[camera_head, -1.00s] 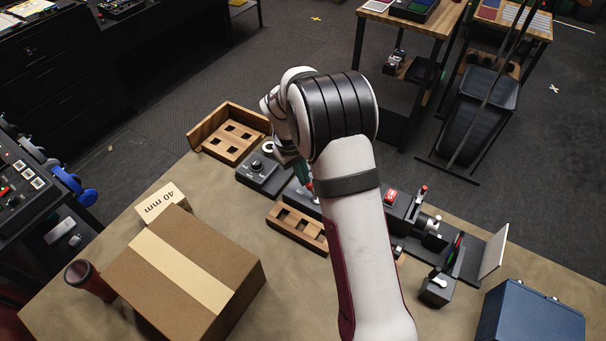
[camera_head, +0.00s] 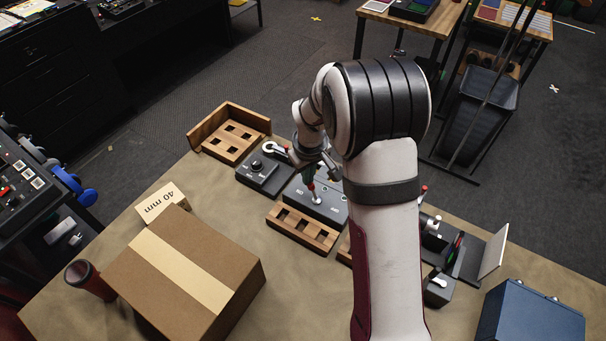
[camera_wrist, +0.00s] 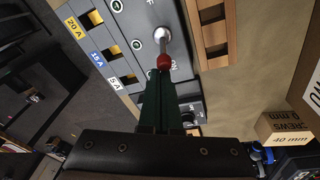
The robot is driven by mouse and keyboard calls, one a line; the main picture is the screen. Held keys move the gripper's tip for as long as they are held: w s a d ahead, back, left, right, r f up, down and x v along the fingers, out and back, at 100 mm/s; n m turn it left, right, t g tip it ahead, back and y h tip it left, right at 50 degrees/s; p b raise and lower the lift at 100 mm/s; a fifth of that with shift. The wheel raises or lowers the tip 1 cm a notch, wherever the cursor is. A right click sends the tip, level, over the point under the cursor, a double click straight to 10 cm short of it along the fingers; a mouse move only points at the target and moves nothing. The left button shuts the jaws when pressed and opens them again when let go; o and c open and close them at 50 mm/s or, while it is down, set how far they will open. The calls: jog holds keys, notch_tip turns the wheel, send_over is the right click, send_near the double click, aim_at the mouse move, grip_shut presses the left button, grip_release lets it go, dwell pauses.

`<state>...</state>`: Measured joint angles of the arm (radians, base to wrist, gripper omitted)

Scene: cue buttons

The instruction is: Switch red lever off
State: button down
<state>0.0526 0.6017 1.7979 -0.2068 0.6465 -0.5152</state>
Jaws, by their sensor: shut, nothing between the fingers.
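The red lever stands on a dark grey switch box (camera_head: 330,206) in the middle of the table. In the head view its red knob (camera_head: 311,187) shows just below my gripper, above a pale metal base. In the wrist view the red knob (camera_wrist: 163,62) tops a shiny metal shaft (camera_wrist: 161,40) rising from the grey panel (camera_wrist: 188,75). My gripper (camera_wrist: 162,76) is shut, its dark green fingers right at the knob. I cannot tell whether they touch it. In the head view my gripper (camera_head: 309,177) is partly hidden by its own wrist.
A black box with a dial (camera_head: 257,171) stands left of the switch box. A wooden slotted rack (camera_head: 301,229) lies in front, another tray (camera_head: 231,140) behind left. A cardboard box (camera_head: 185,270) fills the front left. Other devices (camera_head: 437,290) stand on the right, partly behind my arm.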

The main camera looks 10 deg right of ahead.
jog(key=shift+s+d+r, duration=0.15)
jog(key=shift+s+d, duration=0.4)
jog(key=shift+s+d+r, duration=0.15)
jog(key=shift+s+d, duration=0.4)
jog(key=shift+r, duration=0.15)
jog(key=shift+r, duration=0.7)
jog(key=shift+w, duration=0.1)
jog(key=w+a+r, duration=0.1)
jog(key=w+r, duration=0.1)
jog(key=w, duration=0.2)
jog(key=s+d+r, duration=0.4)
jog(key=s+r, duration=0.2)
jog(key=s, duration=0.1)
jog(key=shift+d+r, duration=0.15)
